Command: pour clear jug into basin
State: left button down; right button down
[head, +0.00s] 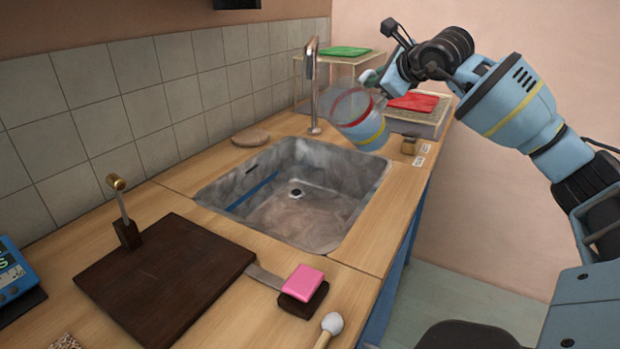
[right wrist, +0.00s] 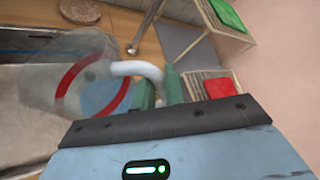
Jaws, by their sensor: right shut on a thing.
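The clear jug (head: 357,118) has a red band near its top and a yellow band lower down, with bluish contents at the lower end. My right gripper (head: 372,78) is shut on the jug's white handle, which shows in the right wrist view (right wrist: 138,69). The jug's body also shows there (right wrist: 68,88). The basin (head: 345,180) is a grey sink set in the wooden counter, with a drain in its floor. No stream of liquid shows. My left gripper is out of view.
A metal tap (head: 312,85) stands behind the basin, close left of the jug. A rack with a green cloth (head: 346,51) and a red cloth (head: 412,102) are beyond.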

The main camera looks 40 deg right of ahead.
aim_at(367, 76)
jog(key=shift+w+a+f+n+h, duration=0.15)
jog(key=shift+a+n+h, duration=0.15)
jog(key=shift+a, duration=0.15)
jog(key=shift+a+r+p, duration=0.1)
jog(key=shift+r+p, duration=0.45)
jog(key=shift+r, duration=0.1)
jog(key=shift+a+n, duration=0.25)
jog(key=shift+n, duration=0.05)
jog(key=shift+a+r+h+p, duration=0.15)
jog(key=shift+r+h+p, duration=0.25)
jog(key=shift+p, duration=0.15)
jog(key=shift+a+n, duration=0.1)
jog(key=shift+n, duration=0.2)
jog(key=shift+a+f, duration=0.2)
jog(key=shift+f, duration=0.05)
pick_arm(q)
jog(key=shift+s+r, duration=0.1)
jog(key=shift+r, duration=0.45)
pick_arm(e)
jog(key=shift+w, duration=0.1)
jog(key=shift+a+f, duration=0.15)
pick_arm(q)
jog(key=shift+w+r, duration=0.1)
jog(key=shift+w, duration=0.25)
pick_arm(e)
jog(key=shift+a+f+n+h, duration=0.2)
jog(key=shift+a+n+h, duration=0.05)
jog(key=shift+n+h, duration=0.15)
